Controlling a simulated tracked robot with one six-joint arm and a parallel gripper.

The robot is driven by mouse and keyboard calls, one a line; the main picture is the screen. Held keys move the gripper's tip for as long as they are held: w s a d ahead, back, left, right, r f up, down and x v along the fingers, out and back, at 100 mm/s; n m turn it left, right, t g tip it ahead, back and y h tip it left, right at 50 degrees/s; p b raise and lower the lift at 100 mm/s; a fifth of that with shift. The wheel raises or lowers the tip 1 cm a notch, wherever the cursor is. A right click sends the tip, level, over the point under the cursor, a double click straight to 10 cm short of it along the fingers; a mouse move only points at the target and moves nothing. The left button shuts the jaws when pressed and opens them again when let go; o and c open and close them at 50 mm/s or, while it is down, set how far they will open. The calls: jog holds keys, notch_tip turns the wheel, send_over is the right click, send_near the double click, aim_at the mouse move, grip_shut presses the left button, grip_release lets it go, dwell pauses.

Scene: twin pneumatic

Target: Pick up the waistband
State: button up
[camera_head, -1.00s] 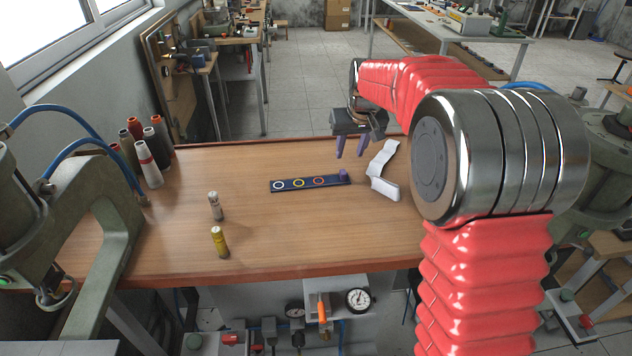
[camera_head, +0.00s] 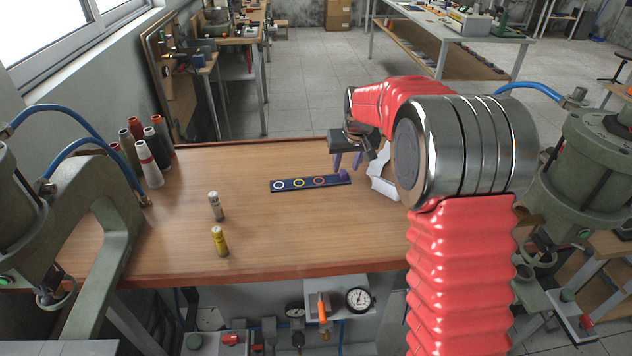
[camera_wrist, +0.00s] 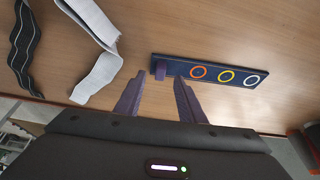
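A white, folded band (camera_head: 382,187) lies on the wooden table at the right, partly hidden by my arm; it also shows at the left of the wrist view (camera_wrist: 97,76). A black band with pale edges (camera_wrist: 24,50) lies beside it in the wrist view. I cannot tell which of the two is the waistband. My gripper (camera_head: 347,162) is open and empty above the table, left of the white band, with its purple fingers apart. The fingers also show in the wrist view (camera_wrist: 158,85), pointing toward the end of a dark blue strip.
The dark blue strip (camera_head: 300,184) with coloured rings and a purple block lies mid-table. Two small cylinders, grey (camera_head: 215,206) and yellow (camera_head: 219,241), stand at left front. Thread cones (camera_head: 149,164) stand at far left. Green presses (camera_head: 105,205) flank the table. The front middle is clear.

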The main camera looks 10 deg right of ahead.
aim_at(344, 172)
jog(key=shift+x, duration=1.75)
jog(key=shift+s, duration=0.1)
jog(key=shift+c, duration=0.6)
grip_shut()
